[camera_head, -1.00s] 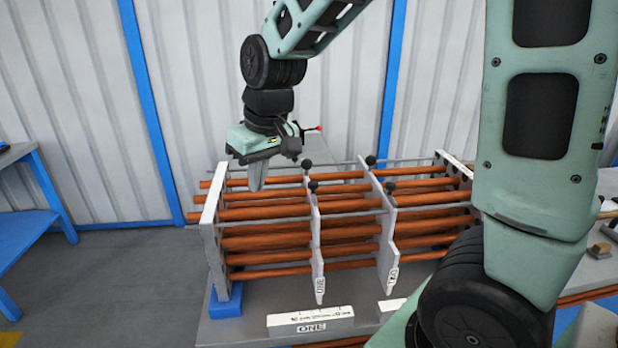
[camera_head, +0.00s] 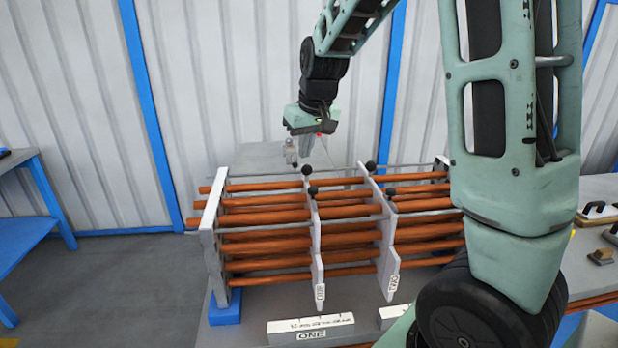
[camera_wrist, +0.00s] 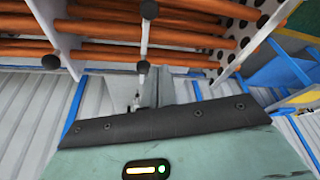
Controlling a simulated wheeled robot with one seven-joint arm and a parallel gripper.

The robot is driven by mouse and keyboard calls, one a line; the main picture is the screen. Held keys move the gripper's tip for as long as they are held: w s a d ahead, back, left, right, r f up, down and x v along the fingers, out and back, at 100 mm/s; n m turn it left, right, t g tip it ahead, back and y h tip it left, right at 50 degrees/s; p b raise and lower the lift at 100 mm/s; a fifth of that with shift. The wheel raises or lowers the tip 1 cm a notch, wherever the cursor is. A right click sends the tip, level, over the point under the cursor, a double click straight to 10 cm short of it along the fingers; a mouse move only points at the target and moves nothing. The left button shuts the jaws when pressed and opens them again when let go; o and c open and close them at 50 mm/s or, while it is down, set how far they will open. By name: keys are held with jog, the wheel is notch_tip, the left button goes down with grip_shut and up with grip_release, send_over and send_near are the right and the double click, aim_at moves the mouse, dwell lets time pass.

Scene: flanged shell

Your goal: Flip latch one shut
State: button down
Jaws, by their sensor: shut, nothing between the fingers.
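A small grey clamp-like fitting (camera_head: 291,153), probably the latch, stands behind the rack of orange tubes. A red tip (camera_head: 318,133) shows just to its right, under my gripper; the lever behind it is mostly hidden. My gripper (camera_head: 308,146) hangs over the back of the rack, just right of the fitting, and is shut and empty. In the wrist view its grey fingers (camera_wrist: 158,90) are together, pointing toward the tubes. I cannot tell whether the fingers touch the lever, or whether the latch is open.
The rack of orange tubes (camera_head: 265,216) has upright pale plates (camera_head: 388,250) and several black knobs (camera_head: 370,168) on top. A white marked block (camera_head: 310,328) lies in front. A blue-legged table (camera_head: 50,190) stands at left. The corrugated wall is behind.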

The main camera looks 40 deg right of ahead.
aim_at(313, 196)
notch_tip(313, 196, down, 8)
jog(key=s+p, duration=0.1)
jog(key=p, duration=0.1)
jog(key=shift+s+a+r, duration=0.15)
jog(key=shift+s+r, duration=0.05)
jog(key=shift+r, duration=0.05)
dwell(0.3)
jog(key=s+a, duration=0.2)
jog(key=s, duration=0.1)
jog(key=shift+f, duration=0.1)
dwell(0.3)
